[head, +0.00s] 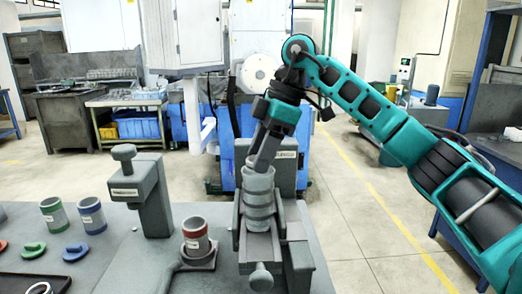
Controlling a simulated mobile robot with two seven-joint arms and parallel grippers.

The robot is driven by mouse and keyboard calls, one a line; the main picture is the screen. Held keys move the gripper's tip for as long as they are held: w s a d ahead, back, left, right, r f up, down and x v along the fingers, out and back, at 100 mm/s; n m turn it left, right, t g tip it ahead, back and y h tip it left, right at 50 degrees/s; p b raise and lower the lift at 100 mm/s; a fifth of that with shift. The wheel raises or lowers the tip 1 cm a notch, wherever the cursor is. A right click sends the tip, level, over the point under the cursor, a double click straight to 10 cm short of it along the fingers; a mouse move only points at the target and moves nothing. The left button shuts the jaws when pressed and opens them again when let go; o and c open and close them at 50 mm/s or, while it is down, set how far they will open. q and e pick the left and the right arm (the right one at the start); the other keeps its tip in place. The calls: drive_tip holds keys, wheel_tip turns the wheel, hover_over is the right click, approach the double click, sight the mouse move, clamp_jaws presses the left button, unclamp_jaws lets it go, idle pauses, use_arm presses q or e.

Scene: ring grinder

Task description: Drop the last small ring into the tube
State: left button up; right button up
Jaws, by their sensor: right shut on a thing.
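A grey tube (258,203) with stepped bands stands upright in a grey clamp fixture on the bench. My right gripper (262,163) points down at the tube's mouth, its fingers close together at the rim. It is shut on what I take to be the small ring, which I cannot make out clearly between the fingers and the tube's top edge. Whether the ring is inside the mouth or just above it cannot be told. My left gripper is not in view.
A red-banded cup (195,240) stands in a round holder left of the clamp. Green-banded (54,217) and blue-banded (91,216) cups stand further left, with a green piece (33,250) and a blue piece (75,252) before them. A grey post fixture (150,200) rises behind.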

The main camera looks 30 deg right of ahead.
drive_tip(key=shift+p, duration=0.4)
idle(0.3)
drive_tip(key=shift+f, duration=0.1)
idle(1.0)
drive_tip(key=o, duration=1.6)
drive_tip(key=shift+c, duration=0.2)
wheel_tip(320, 180, up, 7)
idle(0.7)
drive_tip(key=shift+s, duration=0.1)
idle(0.5)
